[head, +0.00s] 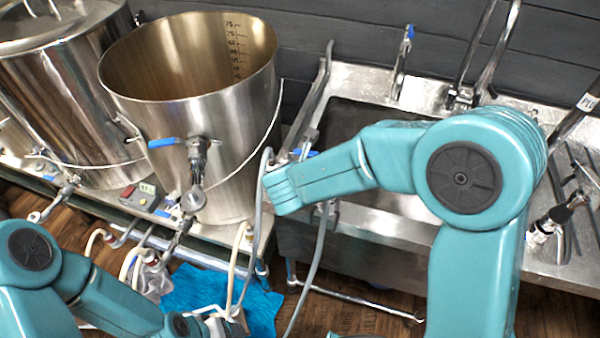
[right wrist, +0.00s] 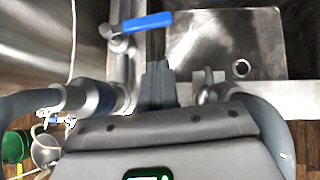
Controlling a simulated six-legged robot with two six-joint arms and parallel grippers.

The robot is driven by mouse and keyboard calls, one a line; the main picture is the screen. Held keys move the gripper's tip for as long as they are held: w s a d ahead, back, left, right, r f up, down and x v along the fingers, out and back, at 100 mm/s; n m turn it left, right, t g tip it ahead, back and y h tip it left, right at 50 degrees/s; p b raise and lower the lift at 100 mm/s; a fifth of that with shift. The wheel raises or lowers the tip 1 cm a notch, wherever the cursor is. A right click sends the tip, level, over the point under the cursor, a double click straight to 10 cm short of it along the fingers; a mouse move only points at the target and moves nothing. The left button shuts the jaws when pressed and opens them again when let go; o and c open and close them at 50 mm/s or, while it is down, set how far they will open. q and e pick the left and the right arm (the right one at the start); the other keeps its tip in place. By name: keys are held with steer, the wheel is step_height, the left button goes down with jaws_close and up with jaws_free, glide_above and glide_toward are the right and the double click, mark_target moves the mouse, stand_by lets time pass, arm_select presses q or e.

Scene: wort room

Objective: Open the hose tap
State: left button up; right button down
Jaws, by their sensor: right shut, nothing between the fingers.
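The hose tap with a blue lever handle (right wrist: 147,22) shows in the right wrist view, at the sink's front left corner. Its lever points right and slightly up in that view. In the head view only a bit of its blue handle (head: 306,153) shows behind my right arm. My right gripper (right wrist: 158,70) is shut and empty. Its fingertips are just below the lever in the wrist view, apart from it as far as I can see. In the head view my right wrist hides the fingers. My left forearm runs down to the bottom edge; its gripper is not clearly visible.
A steel sink (head: 345,110) lies behind my right arm. A large open steel kettle (head: 190,95) with a blue-handled valve (head: 163,143) stands to the left. Grey hoses (head: 318,262) hang near my right wrist. A blue cloth (head: 215,290) lies on the wooden floor.

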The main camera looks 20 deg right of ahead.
steer(key=shift+w+d+r+p, duration=0.1)
steer(key=shift+w+d+p, duration=0.25)
steer(key=shift+w, duration=0.55)
steer(key=shift+w+d+p, duration=0.1)
steer(key=shift+w+d, duration=0.4)
steer(key=shift+w, duration=0.4)
steer(key=shift+d, duration=0.1)
